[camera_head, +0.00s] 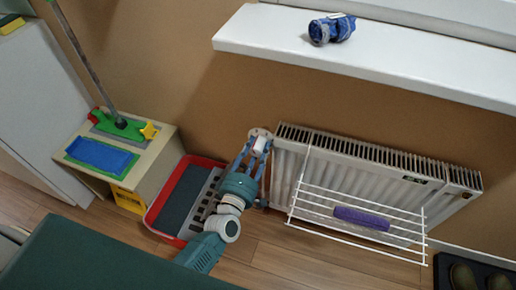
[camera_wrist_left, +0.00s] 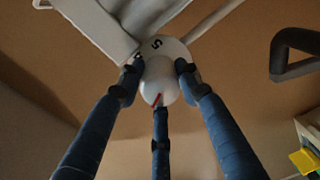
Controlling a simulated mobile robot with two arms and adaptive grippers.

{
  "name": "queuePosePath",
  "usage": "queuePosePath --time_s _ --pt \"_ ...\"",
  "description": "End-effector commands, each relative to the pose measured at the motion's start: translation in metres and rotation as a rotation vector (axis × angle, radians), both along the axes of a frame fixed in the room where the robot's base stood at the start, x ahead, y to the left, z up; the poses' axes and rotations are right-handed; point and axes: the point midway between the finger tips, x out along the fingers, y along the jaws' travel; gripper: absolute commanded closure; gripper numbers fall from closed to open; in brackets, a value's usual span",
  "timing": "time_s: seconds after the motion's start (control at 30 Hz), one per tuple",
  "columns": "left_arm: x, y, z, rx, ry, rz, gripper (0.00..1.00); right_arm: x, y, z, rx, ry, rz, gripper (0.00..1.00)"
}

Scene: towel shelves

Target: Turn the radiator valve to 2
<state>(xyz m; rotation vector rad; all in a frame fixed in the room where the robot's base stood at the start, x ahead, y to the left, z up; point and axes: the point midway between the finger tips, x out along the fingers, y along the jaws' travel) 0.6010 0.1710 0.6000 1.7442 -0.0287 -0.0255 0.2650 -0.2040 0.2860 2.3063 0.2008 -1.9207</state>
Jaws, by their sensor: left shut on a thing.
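The white radiator valve (camera_head: 261,144) is at the upper left end of the white radiator (camera_head: 288,165). My left gripper (camera_head: 257,147) is shut around it. In the left wrist view the valve's round white knob (camera_wrist_left: 158,76) sits between the blue fingers of my left gripper (camera_wrist_left: 158,82), two at its sides and one below. A short red mark shows on the knob near the lower finger. Behind the knob is a pale disc (camera_wrist_left: 172,47) with a dark character like a 5 or S. The other markings are hidden or too small to read. My right gripper is not in view.
A white wire rack (camera_head: 300,222) with a purple rolled item (camera_head: 361,218) hangs on the radiator. A red-rimmed tray (camera_head: 153,214) lies left of my left arm, beside a small cabinet (camera_head: 150,175). A white sill (camera_head: 420,75) bearing a blue bundle (camera_head: 332,28) is above.

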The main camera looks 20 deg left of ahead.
Motion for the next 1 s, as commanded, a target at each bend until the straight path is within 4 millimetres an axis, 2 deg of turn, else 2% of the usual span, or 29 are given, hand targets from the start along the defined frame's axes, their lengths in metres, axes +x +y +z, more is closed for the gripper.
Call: queuePosePath --time_s 0.3,0.33,0.4,0.63,0.77,0.87,1.0 --pt "-0.001 -0.001 -0.002 0.0 0.005 -0.001 0.92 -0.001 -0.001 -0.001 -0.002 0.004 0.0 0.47" --pt "-0.001 -0.001 -0.002 0.0 0.005 -0.001 0.62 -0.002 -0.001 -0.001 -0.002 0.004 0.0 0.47" --pt "-0.001 0.0 -0.002 0.0 0.004 -0.001 0.48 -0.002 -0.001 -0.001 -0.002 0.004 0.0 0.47" --pt "-0.001 0.0 -0.001 0.001 0.002 -0.001 0.47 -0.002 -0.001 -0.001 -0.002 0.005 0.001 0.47" --pt "-0.004 0.0 -0.001 0.001 0.002 -0.001 0.47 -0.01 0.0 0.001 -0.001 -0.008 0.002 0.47" --pt "-0.016 0.001 -0.002 0.001 0.003 0.0 0.47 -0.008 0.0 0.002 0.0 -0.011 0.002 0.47" --pt "-0.044 0.001 -0.002 0.001 0.006 -0.002 0.47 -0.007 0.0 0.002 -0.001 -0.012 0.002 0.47"
